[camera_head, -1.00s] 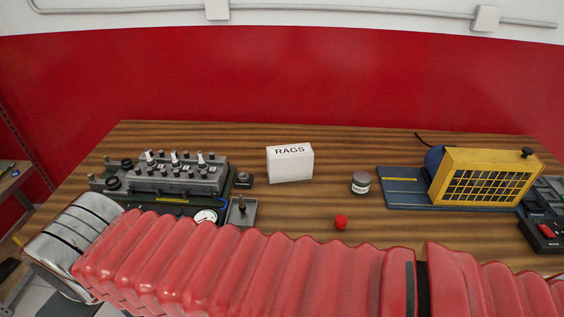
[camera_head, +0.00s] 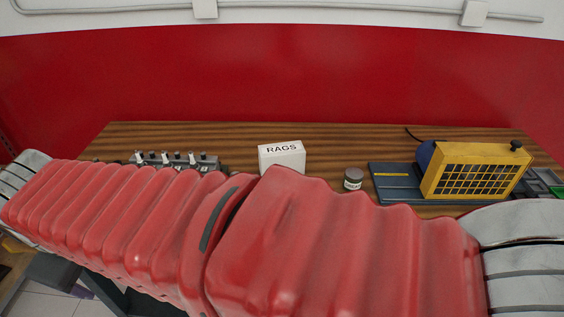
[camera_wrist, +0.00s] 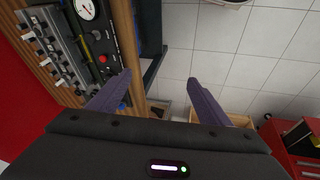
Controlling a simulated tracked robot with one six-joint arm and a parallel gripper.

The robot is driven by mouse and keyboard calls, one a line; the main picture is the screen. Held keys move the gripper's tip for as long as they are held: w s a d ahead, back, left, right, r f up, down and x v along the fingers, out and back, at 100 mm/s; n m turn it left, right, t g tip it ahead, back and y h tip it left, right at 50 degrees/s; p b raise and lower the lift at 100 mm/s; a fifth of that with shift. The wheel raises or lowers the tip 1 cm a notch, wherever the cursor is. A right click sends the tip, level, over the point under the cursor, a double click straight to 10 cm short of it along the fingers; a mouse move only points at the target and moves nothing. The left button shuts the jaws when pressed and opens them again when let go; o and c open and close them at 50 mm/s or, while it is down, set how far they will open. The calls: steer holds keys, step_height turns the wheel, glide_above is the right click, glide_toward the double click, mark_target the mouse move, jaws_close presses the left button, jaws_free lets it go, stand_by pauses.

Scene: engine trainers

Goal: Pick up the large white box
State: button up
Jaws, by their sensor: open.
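The large white box (camera_head: 282,156), marked RAGS, stands upright on the wooden table in the head view. Its lower part is hidden behind my red-sleeved arm. My gripper (camera_wrist: 160,82) shows in the wrist view with its two dark fingers spread apart and nothing between them. It points past the table's edge, over the tiled floor. The box does not show in the wrist view, so the gripper is away from it.
A grey control unit (camera_head: 178,160) is left of the box, and it also shows in the wrist view (camera_wrist: 55,50). A small labelled jar (camera_head: 353,179) and a yellow grille unit (camera_head: 476,172) stand right. A red cabinet (camera_wrist: 300,150) stands on the floor.

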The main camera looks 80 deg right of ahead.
steer(key=shift+o, duration=0.6)
steer(key=w+d+n+g+h, duration=0.1)
steer(key=d+g, duration=0.3)
steer(key=d, duration=1.1)
steer(key=shift+w+d+f+h, duration=0.2)
steer(key=shift+w+f+h, duration=0.1)
steer(key=shift+w+h, duration=0.55)
steer(key=n+g+h, duration=0.1)
steer(key=n+g, duration=0.2)
steer(key=g, duration=0.9)
glide_toward(273, 149)
steer(key=x, duration=0.5)
steer(key=shift+s+d, duration=0.15)
steer(key=shift+x, duration=1.15)
